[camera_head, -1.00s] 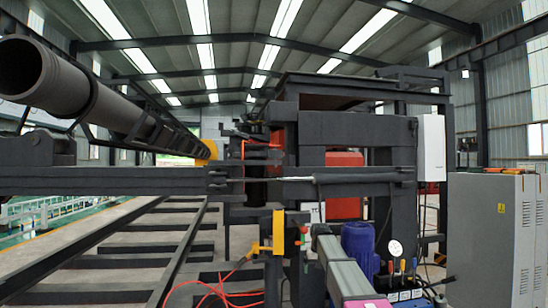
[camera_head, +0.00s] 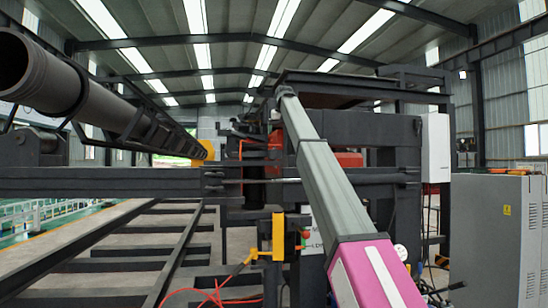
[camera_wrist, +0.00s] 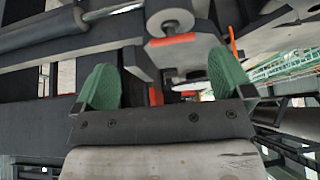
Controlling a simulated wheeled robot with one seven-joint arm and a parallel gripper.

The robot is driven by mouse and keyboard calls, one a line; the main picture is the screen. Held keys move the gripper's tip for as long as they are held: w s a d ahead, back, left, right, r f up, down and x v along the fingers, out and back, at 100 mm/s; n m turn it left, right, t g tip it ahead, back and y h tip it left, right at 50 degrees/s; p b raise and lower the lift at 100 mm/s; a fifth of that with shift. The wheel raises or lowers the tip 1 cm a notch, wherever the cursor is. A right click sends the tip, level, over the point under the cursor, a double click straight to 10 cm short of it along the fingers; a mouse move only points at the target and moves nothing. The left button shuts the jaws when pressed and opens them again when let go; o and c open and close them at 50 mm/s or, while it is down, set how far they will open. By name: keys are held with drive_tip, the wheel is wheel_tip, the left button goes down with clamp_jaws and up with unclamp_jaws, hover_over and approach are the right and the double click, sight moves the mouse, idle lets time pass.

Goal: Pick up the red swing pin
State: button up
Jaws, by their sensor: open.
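My gripper (camera_wrist: 165,82) is open in the wrist view, with its two green fingers wide apart and nothing held between them. Beyond the fingertips is a grey metal roller or collar (camera_wrist: 170,20) with a red-orange strip below it. A thin red-orange bar (camera_wrist: 233,42) stands near the right finger, and a small red piece (camera_wrist: 156,96) shows low between the fingers. I cannot tell which of these red parts is the swing pin. In the head view, red parts (camera_head: 275,143) show on the dark machine, left of my raised arm; my gripper cannot be made out there.
A dark machine frame with a horizontal beam (camera_head: 100,182) crosses the head view. A large grey pipe (camera_head: 85,95) lies at upper left. A yellow box (camera_head: 278,236) with red cables hangs below the beam. A grey cabinet (camera_head: 495,240) stands at right.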

wheel_tip(320, 180, up, 4)
drive_tip(key=f, duration=0.1)
hover_over(275, 147)
drive_tip(key=s+d, duration=0.1)
drive_tip(key=s, duration=0.1)
wheel_tip(275, 147, down, 4)
drive_tip(key=shift+x, duration=2.6)
drive_tip(key=shift+s+a, duration=0.15)
drive_tip(key=c, duration=1.5)
drive_tip(key=shift+c, duration=0.2)
drive_tip(key=shift+r, duration=0.1)
